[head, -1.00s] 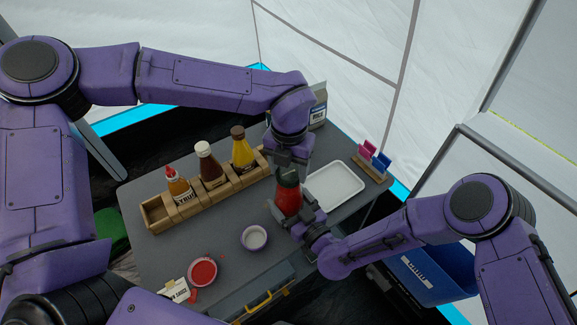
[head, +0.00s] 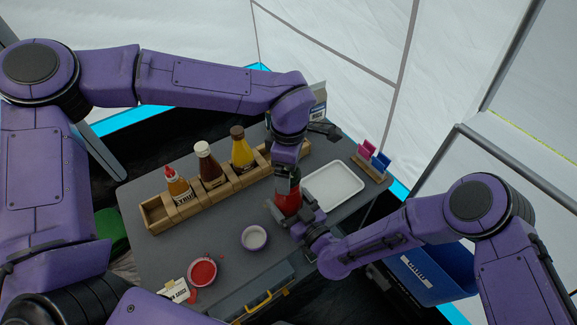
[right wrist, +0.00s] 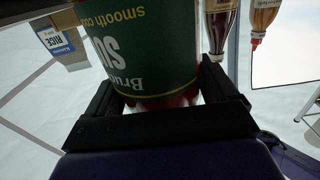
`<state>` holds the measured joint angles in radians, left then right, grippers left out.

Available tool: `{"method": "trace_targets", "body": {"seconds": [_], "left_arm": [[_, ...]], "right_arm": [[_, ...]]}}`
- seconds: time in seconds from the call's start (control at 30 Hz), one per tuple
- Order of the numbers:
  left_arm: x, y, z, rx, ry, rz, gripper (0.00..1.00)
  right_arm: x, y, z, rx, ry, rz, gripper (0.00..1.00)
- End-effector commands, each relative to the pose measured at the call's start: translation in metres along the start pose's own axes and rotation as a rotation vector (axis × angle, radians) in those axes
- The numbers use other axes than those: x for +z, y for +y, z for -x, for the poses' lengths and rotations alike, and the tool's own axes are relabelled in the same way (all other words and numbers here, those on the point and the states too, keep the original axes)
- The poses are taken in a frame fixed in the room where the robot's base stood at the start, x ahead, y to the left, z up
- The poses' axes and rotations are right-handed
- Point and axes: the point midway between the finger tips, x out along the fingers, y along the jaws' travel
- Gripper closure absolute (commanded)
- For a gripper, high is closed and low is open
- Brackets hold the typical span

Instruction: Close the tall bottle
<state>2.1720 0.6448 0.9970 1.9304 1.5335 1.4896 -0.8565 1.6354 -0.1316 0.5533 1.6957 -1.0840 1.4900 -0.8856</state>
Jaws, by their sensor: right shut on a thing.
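The tall bottle (head: 288,201) stands on the grey table, red with a dark top in the head view. In the right wrist view the bottle (right wrist: 145,40) shows a dark green label with upside-down lettering and red at one end. My right gripper (head: 293,221) is shut on the bottle's body; its black jaws also show around it in the right wrist view (right wrist: 165,100). My left gripper (head: 287,175) points down at the bottle's top and hides it. I cannot see the cap, or whether the left jaws are open or shut.
A wooden rack (head: 156,214) with several sauce bottles stands behind left. A white tray (head: 345,199) lies right of the bottle. A small bowl (head: 244,243) and a red-filled bowl (head: 191,284) sit at the front. A clip holder (head: 369,172) stands at the right edge.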

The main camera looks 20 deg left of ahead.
Motion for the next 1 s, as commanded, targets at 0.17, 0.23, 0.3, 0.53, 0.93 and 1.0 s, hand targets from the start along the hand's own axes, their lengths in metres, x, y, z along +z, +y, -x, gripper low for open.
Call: {"method": "trace_targets", "body": {"seconds": [0.17,0.23,0.3,0.53,0.93,1.0], "left_arm": [[0.000,0.001,0.011,0.003,-0.001,0.001,0.08],[0.000,0.001,0.024,0.004,-0.001,0.001,0.08],[0.000,0.001,0.040,0.005,-0.001,0.001,0.08],[0.000,0.001,0.092,0.004,-0.001,0.001,0.08],[0.000,0.001,0.120,-0.001,0.000,0.000,0.08],[0.000,0.001,0.120,-0.001,0.000,0.000,0.08]], "right_arm": [[0.000,0.000,0.000,-0.001,0.000,-0.001,0.99],[0.000,0.000,0.000,0.000,0.000,-0.001,0.99],[0.000,0.000,0.000,0.000,0.000,-0.001,0.99],[0.000,0.000,0.000,0.000,0.000,-0.002,0.99],[0.000,0.000,0.000,0.000,0.000,-0.002,0.99],[0.000,0.000,0.000,0.000,0.000,-0.002,0.99]]}}
